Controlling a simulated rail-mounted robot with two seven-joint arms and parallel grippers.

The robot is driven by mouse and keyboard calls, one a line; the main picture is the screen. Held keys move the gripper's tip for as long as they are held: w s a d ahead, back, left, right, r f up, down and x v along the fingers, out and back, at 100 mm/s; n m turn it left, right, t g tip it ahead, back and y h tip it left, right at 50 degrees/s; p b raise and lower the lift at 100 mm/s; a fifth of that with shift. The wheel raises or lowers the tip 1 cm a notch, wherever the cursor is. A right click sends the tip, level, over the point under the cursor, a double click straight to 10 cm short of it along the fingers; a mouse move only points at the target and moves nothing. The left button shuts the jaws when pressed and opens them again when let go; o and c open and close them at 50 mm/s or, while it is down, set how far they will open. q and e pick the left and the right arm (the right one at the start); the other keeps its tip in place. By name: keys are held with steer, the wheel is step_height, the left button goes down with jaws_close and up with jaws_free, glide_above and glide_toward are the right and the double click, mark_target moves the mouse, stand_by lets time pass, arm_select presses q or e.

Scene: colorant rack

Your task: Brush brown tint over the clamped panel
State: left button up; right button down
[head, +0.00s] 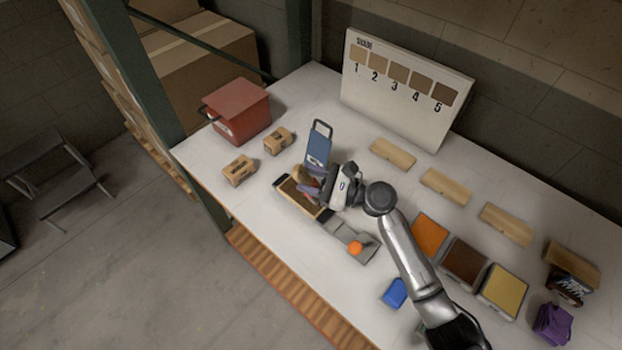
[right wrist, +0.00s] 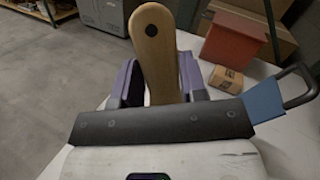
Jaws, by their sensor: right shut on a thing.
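My right gripper (head: 318,190) is shut on a brush, low over the clamped panel (head: 302,198). The brush's wooden handle (right wrist: 155,50) rises between the purple fingers (right wrist: 160,82) in the right wrist view. The bristles are hidden there, and in the head view I cannot tell whether they touch the panel. The panel's visible top looks brown, and my gripper covers part of it. The grey clamp fixture (head: 340,236) with an orange knob (head: 355,248) is at its lower right. A brown tint tray (head: 465,262) stands right of my arm. My left gripper is not in view.
A blue item with a loop handle (head: 318,145) stands just behind the panel. An orange tray (head: 430,237), a yellow tray (head: 503,292) and a blue block (head: 395,293) lie near my arm. A red box (head: 238,112) stands back left; a numbered shade board (head: 402,90) stands at the back.

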mark_target(302, 166)
step_height(302, 166, up, 4)
steer(key=p, duration=0.3)
steer(key=shift+s+d+r, duration=0.1)
steer(key=shift+d+r, duration=0.05)
steer(key=shift+r, duration=0.05)
step_height(302, 166, up, 4)
steer(key=p, duration=0.4)
steer(key=shift+f, duration=0.15)
